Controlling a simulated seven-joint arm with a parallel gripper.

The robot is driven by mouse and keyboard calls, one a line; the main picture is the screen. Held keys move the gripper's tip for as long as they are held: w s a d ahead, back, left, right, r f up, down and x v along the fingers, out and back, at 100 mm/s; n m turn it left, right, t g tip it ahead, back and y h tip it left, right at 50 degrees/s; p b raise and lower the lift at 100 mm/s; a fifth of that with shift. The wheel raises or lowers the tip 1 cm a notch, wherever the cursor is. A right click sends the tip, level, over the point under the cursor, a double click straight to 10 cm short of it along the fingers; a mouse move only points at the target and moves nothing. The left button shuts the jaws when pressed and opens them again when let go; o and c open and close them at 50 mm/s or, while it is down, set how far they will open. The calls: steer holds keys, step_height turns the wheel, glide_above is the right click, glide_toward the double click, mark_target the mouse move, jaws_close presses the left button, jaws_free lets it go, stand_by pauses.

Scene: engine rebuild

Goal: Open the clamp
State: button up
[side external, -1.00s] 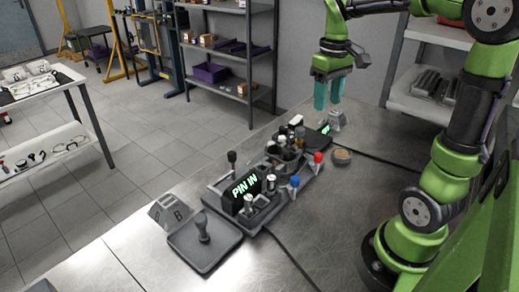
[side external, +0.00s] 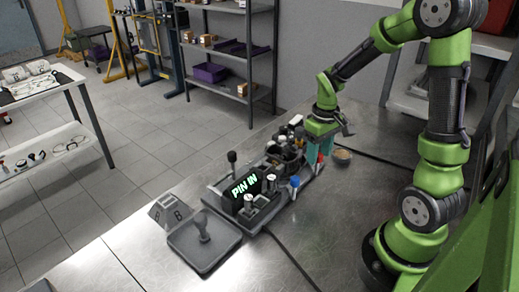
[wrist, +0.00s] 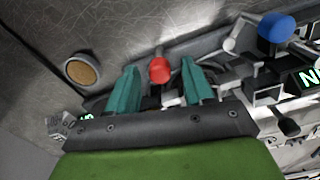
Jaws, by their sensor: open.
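A red knob (wrist: 159,69) on the grey fixture (side external: 262,212) lies between the two teal fingers of my gripper (wrist: 154,84) in the wrist view. The fingers are apart, and I see no contact with the knob. A blue knob (wrist: 276,27) on a pale lever is to the right; it also shows in the side view (side external: 295,182). I cannot tell for sure which knob belongs to the clamp. In the side view my gripper (side external: 319,151) is low over the far end of the fixture, hiding parts there.
A round dish with a tan inside (side external: 341,157) sits close to the right of my gripper. A block marked A and B (side external: 170,210) and a grey tray (side external: 190,254) with a knobbed part (side external: 204,228) are at the near left. The metal table is clear at right.

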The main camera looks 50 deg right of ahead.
steer(key=shift+f, duration=0.15)
steer(key=shift+c, duration=0.3)
jaws_close()
steer(key=shift+d, duration=0.1)
steer(key=shift+d+n, duration=0.85)
steer(key=shift+n, duration=1.8)
steer(key=shift+d+n, duration=0.9)
steer(key=shift+n, duration=1.7)
steer(key=shift+d+n, duration=0.85)
steer(key=shift+n, duration=1.8)
